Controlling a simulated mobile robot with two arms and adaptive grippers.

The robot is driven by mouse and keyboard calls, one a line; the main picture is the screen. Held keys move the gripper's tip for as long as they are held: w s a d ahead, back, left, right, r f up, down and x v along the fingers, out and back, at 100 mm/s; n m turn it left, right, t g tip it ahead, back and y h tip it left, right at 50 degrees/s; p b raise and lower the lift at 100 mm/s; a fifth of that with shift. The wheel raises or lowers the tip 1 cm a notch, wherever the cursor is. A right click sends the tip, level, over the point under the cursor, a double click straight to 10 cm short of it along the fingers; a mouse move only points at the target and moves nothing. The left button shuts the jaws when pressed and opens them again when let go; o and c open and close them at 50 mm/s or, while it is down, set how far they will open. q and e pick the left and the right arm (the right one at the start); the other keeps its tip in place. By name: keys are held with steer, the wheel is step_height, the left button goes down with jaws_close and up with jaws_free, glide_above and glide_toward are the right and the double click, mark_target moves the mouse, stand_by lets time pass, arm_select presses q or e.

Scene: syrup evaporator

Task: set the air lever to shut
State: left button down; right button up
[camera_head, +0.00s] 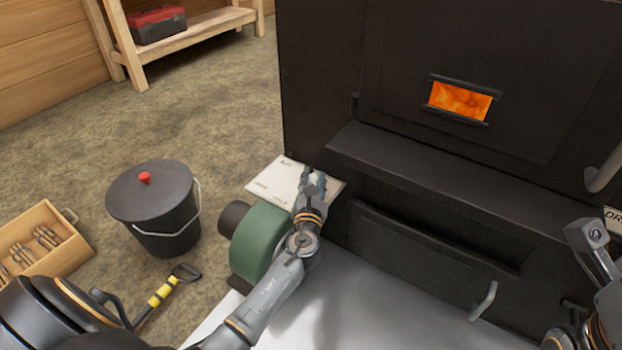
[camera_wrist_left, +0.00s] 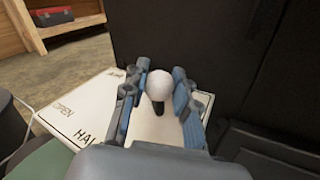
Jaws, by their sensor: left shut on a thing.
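The air lever shows in the left wrist view as a white round knob (camera_wrist_left: 160,84) on a short dark stem. It stands over a pale label plate (camera_wrist_left: 86,104) with the words OPEN and HALF partly readable; the rest of the plate is hidden by my gripper. In the head view the plate (camera_head: 272,182) sits against the black firebox, behind a green round housing (camera_head: 258,240). My left gripper (camera_head: 314,180) is shut on the knob, one blue-padded finger on each side (camera_wrist_left: 158,92). Part of my right arm (camera_head: 598,262) shows at the right edge; its finger state is unclear.
The black evaporator (camera_head: 420,160) with a glowing window (camera_head: 460,101) and door handles fills the right. A lidded black bucket (camera_head: 155,205), a yellow-handled tool (camera_head: 162,294) and a wooden crate (camera_head: 70,262) are at left. The floor behind the bucket is clear.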

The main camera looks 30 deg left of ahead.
arm_select(q)
steer(key=c, duration=1)
jaws_free()
steer(key=shift+s+d+f, duration=0.1)
steer(key=shift+s+d, duration=0.1)
steer(key=shift+s, duration=0.15)
steer(key=v, duration=1.1)
steer(key=shift+d, duration=0.1)
